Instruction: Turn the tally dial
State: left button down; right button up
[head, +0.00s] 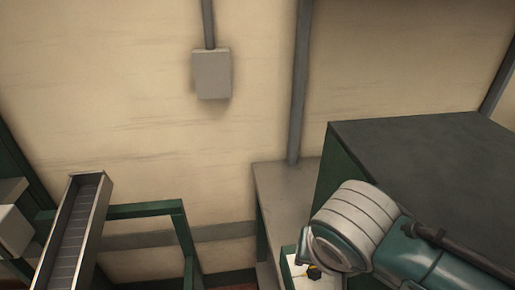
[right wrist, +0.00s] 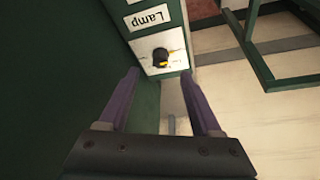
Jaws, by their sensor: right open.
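Whether this is the tally dial I cannot tell. My right gripper (right wrist: 159,74) is open, with its two purple fingers apart and the dial seen between and just beyond their tips; I see no contact. My left gripper is not in view.
A large dark green cabinet (head: 430,150) stands at the right, close to my right arm. A grey bench (head: 285,185) is behind it. A sloping metal chute (head: 72,235) and green frame (head: 145,210) stand at the left. A grey box (head: 211,74) is on the wall.

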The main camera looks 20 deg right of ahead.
aim_at(316, 270)
jog(key=b+x, duration=0.1)
jog(key=x, duration=0.4)
jog(key=shift+f+b, duration=0.15)
jog(key=shift+b, duration=0.15)
grip_shut()
